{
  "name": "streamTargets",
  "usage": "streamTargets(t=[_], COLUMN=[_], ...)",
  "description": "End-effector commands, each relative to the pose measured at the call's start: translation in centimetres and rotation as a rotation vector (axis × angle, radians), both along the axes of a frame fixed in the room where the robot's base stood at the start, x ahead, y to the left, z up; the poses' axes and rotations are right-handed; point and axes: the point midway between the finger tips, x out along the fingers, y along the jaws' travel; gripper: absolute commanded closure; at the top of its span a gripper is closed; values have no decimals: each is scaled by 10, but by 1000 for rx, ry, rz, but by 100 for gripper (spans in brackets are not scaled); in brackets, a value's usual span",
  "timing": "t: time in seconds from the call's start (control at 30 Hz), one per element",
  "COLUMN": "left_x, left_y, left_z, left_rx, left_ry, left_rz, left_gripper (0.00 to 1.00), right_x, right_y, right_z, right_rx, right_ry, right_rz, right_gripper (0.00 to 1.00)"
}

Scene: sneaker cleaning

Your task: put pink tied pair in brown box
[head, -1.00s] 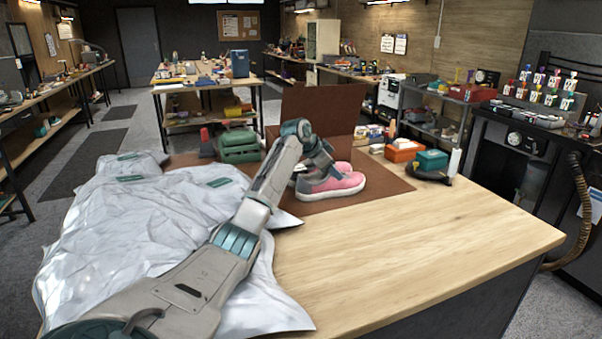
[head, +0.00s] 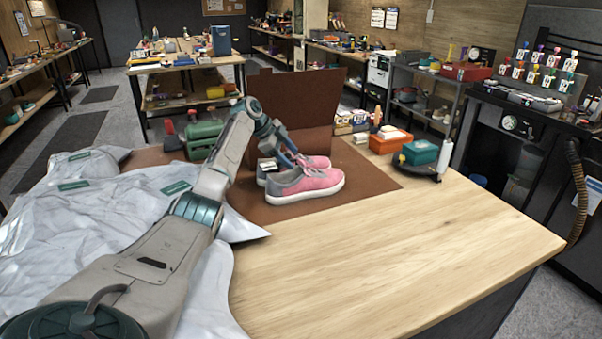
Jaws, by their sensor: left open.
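The pink tied pair (head: 308,187), pink and grey sneakers with pale soles, sits side by side on a brown mat (head: 366,182). The near shoe shows its side; the far shoe is partly hidden behind it. The brown box (head: 296,98) stands just behind the pair with a tall brown panel raised. Its inside cannot be seen. My left gripper (head: 287,160) is open at the top of the shoes, with its fingers pointing down near their openings. Whether it touches them cannot be told. My right gripper is not in view.
A crumpled silvery sheet (head: 95,215) covers the table's left side. A green case (head: 203,138) stands left of the box. An orange box (head: 390,141) and a teal box (head: 420,152) stand to the right. The bare wooden front right (head: 400,250) is clear.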

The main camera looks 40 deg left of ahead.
Motion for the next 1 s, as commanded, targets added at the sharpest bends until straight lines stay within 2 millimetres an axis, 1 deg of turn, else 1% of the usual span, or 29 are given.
streamTargets(t=[0.1, 0.27, 0.4, 0.53, 0.67, 0.83, 0.87, 1.0], left_x=[6, 13, 25, 33, 35, 35, 35, 35], left_y=[-5, -9, -17, -22, -23, -23, -23, -23], left_z=[-9, -18, -32, -48, -53, -54, -54, -54], left_rx=[-1, -2, -3, -2, 0, 1, 1, 1], left_ry=[1, 2, 2, 2, 0, 0, 0, 0], left_rz=[0, 0, 1, 0, 2, 2, 2, 2], left_gripper=[42, 42, 42, 42, 42, 42, 46, 74], right_x=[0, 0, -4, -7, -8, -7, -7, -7], right_y=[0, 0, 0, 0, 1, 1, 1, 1], right_z=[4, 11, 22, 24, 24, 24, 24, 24], right_rx=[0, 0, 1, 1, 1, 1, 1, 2], right_ry=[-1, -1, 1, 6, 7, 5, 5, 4], right_rz=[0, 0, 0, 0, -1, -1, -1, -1], right_gripper=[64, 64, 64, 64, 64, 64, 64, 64])
